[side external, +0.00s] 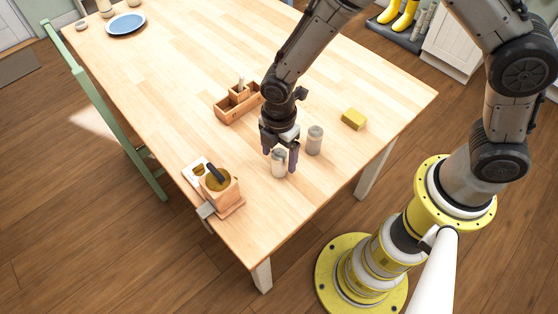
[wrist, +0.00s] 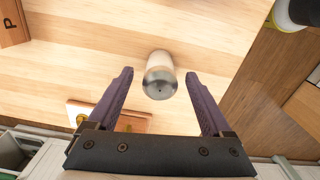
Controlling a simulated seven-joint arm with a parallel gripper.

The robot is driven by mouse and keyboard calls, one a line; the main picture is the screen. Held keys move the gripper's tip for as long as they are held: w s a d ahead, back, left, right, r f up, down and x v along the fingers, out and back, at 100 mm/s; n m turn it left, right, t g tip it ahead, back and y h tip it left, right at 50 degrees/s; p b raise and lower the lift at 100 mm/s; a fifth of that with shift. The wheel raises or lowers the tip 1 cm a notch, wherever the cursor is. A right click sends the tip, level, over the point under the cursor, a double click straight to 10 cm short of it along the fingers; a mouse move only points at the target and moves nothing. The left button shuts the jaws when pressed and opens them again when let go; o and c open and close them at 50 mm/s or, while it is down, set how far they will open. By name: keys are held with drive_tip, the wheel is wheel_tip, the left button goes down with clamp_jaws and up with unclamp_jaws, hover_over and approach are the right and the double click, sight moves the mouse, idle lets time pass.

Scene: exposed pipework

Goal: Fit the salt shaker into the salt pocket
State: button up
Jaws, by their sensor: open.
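A pale shaker with a grey metal top (side external: 279,163) stands upright on the table; its whitish body suggests salt, but I see no label. It also shows in the wrist view (wrist: 160,76). My gripper (side external: 281,158) is open and points down over it, one finger on each side. In the wrist view my gripper (wrist: 159,78) shows gaps between both fingers and the shaker. A second, greyer shaker (side external: 315,140) stands just to the right. The wooden caddy (side external: 228,112) stands behind; its face marked P (wrist: 12,28) shows in the wrist view. No salt pocket mark is visible.
A yellow sponge (side external: 354,118) lies right of the shakers. A wooden box with a dark-handled tool (side external: 219,187) stands at the table's near left edge. A blue plate (side external: 126,24) is at the far end. Table between caddy and shakers is clear.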

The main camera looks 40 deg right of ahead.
clamp_jaws()
idle(0.4)
drive_tip(key=shift+r, duration=0.1)
